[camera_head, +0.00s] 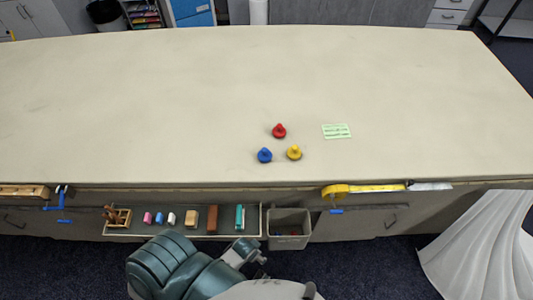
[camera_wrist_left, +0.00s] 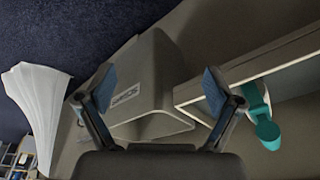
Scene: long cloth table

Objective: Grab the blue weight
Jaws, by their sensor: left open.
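The blue weight (camera_head: 265,155) stands on the long cloth table (camera_head: 130,90), near its front edge and right of centre. A red weight (camera_head: 279,131) is just behind it, and a yellow weight (camera_head: 294,153) is close to its right. My left gripper (camera_wrist_left: 155,100) is open and empty in the left wrist view, with its two fingers spread wide. In the head view my left arm is low, in front of the table, below the tabletop and well apart from the weights. My right gripper is not in view.
A green card (camera_head: 337,131) lies right of the weights. Below the front edge are a shelf (camera_head: 185,233) with several small items, a grey bin (camera_head: 290,228) and a yellow tool (camera_head: 362,188). A white draped cloth (camera_head: 485,250) is at right. Most of the tabletop is clear.

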